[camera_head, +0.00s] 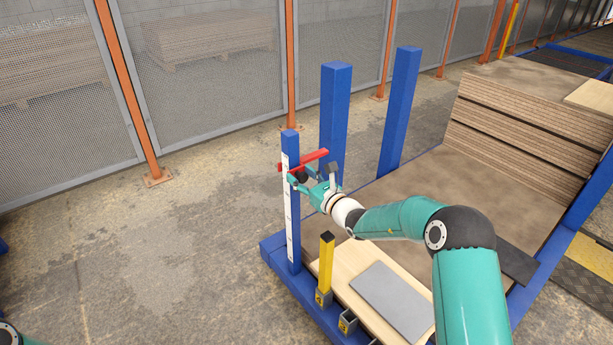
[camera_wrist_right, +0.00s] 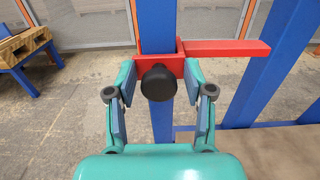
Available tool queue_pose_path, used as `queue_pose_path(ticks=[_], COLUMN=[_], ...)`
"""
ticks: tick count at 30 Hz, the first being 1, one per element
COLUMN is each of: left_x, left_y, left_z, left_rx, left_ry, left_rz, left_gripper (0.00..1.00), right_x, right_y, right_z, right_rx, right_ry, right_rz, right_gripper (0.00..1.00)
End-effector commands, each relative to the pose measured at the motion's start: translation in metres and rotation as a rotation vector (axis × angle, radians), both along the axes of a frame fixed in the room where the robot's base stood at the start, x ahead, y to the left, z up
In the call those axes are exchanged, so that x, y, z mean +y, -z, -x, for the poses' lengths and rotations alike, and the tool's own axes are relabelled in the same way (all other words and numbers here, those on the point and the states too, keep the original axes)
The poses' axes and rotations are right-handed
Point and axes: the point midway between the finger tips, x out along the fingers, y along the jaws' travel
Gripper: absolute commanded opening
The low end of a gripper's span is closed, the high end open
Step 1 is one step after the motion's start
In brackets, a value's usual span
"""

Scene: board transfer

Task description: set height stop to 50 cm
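The red height stop (camera_head: 316,156) sits near the top of a blue post (camera_head: 294,235) with a white scale strip (camera_head: 288,215). Its red arm reaches right in the right wrist view (camera_wrist_right: 225,48). A black round knob (camera_wrist_right: 158,82) is on the stop's front. My right gripper (camera_head: 304,177) is at the knob, and its fingers (camera_wrist_right: 160,78) stand on either side of it with gaps visible. It is open. The scale's markings are too small to read. My left gripper is out of view.
Two taller blue posts (camera_head: 335,120) stand behind the stop. A yellow post (camera_head: 326,262) is in front, beside a pale board (camera_head: 355,262) with a grey plate (camera_head: 392,298). Stacked brown boards (camera_head: 520,120) lie at right. The floor to the left is clear up to the mesh fence (camera_head: 210,60).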

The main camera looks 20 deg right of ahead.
Motion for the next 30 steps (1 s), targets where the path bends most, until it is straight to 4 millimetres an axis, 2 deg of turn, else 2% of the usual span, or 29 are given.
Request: queue_pose_path(ticks=[1,6,7,14,17,21,24,30], left_x=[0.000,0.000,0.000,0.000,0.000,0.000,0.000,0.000], left_y=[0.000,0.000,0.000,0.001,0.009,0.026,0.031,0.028], left_z=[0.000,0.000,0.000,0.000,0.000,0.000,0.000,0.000], left_rx=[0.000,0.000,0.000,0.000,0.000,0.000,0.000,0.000], left_ry=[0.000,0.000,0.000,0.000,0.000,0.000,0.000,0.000], left_rz=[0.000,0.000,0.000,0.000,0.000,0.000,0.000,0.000], left_gripper=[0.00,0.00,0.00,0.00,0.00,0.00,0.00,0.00], right_x=[0.000,0.000,0.000,-0.001,-0.001,-0.001,-0.001,-0.002], right_y=[-0.001,-0.002,-0.002,-0.002,0.009,0.032,0.041,0.036], right_z=[0.000,-0.001,-0.001,-0.001,-0.001,-0.001,-0.001,-0.002], right_rx=[-0.002,-0.003,-0.004,-0.006,-0.006,-0.005,-0.004,-0.007], right_ry=[0.001,0.001,0.001,0.002,0.003,0.003,0.004,0.005], right_rz=[0.000,0.000,0.000,0.000,0.000,0.000,0.000,-0.002], right_gripper=[0.30,0.02,0.00,0.00,0.00,0.00,0.00,0.00])
